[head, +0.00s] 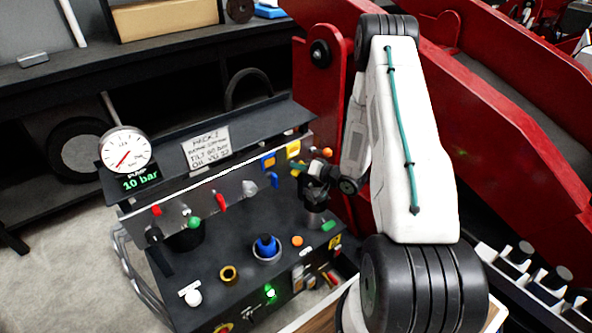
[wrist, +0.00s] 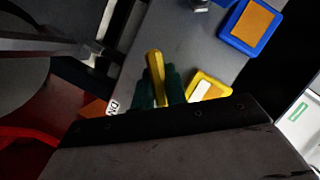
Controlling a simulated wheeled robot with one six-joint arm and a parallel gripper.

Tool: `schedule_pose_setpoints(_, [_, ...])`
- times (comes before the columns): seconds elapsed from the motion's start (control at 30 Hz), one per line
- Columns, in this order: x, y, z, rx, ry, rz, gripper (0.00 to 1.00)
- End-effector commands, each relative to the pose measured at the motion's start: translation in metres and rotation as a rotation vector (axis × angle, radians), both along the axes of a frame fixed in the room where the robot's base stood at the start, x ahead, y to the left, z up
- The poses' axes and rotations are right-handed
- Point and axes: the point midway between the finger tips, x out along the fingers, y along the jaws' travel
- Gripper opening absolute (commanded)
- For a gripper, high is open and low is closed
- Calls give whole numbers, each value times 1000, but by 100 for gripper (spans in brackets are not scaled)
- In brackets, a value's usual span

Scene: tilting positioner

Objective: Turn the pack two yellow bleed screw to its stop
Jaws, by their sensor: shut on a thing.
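The yellow bleed screw (wrist: 156,66) shows in the wrist view as a yellow bar standing out between my fingertips. My gripper (wrist: 160,90) is shut on it, with a dark green finger on each side. The screw's base is hidden by the fingers and the dark gripper body. In the head view my gripper (head: 309,171) reaches the upper right of the panel, below the yellow-framed plate (head: 293,148). The screw is too small and covered there to judge its angle. The pack two sign (head: 206,147) stands on top of the panel.
A blue-framed plate (head: 268,160) and a blue lever (head: 274,180) sit just left of my gripper. A red lever (head: 221,203), a blue knob (head: 266,246) and a gauge reading 10 bar (head: 125,152) are farther left. Red steel arms (head: 480,75) stand behind my arm.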

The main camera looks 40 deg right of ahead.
Motion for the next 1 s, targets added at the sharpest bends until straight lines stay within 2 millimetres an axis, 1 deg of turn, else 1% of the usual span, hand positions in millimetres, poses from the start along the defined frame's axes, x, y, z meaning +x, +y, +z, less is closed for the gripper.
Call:
schedule_pose_setpoints(0.3, [-1,1,-4,298,15,2,0])
schedule_pose_setpoints(0.5, [-1,1,-5,464,21,2,0])
schedule_pose_setpoints(0.8, [-1,0,-5,633,27,0,0])
schedule_pose_setpoints(1.0, [-1,0,-5,687,28,1,0])
